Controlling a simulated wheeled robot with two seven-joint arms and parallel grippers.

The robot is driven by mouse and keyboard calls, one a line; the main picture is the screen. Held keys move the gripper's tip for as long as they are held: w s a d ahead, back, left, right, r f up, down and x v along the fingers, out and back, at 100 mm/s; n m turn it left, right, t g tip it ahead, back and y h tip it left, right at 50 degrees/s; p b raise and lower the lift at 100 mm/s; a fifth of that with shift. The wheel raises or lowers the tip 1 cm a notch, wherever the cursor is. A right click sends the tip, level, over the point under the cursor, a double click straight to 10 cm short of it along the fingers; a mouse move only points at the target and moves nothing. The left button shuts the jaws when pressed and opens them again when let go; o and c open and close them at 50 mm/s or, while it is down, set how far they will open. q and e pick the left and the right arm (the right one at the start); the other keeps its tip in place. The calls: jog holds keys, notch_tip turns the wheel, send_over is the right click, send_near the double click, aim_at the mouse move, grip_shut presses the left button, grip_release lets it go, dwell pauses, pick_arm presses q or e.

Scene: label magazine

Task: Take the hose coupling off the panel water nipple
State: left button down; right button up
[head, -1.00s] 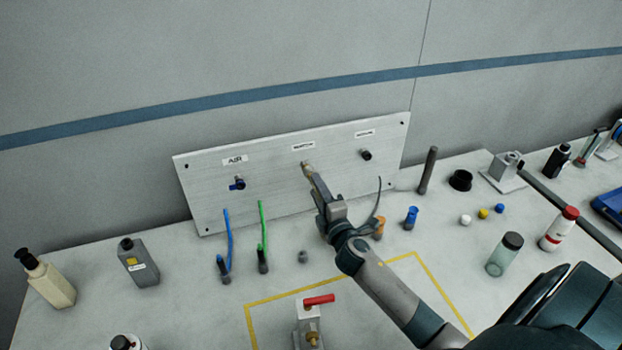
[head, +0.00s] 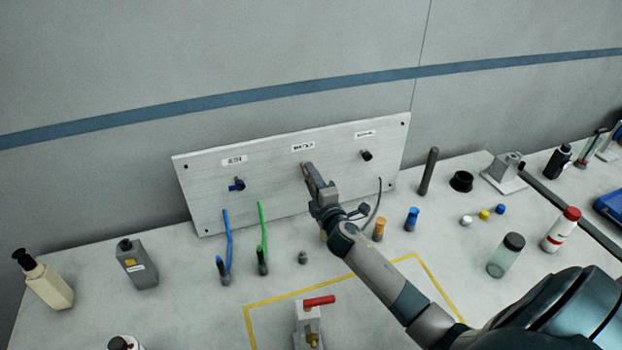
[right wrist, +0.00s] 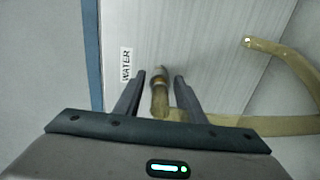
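The panel (head: 270,195) leans upright at the back of the bench. In the right wrist view, the brass hose coupling (right wrist: 159,102) points out from the panel at the grey water nipple (right wrist: 160,72), beside the WATER label (right wrist: 126,64). My right gripper (right wrist: 160,80) is open, with one finger on each side of the coupling and a gap showing on both sides. In the head view, my right gripper (head: 308,172) reaches the panel below the middle label and hides the coupling. A tan hose (right wrist: 265,125) curves away to the right. My left gripper is not in view.
A blue fitting (head: 237,185) and a black fitting (head: 366,155) sit left and right on the panel. Blue (head: 227,240) and green (head: 262,235) hoses stand before it. A red-handled valve (head: 318,301) stands in front. Bottles and small caps stand around.

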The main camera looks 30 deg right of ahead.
jog(key=shift+c, duration=0.2)
dwell(0.7)
grip_shut()
jog(key=shift+s, duration=0.15)
jog(key=shift+p+v, duration=0.6)
jog(key=shift+v, duration=2.25)
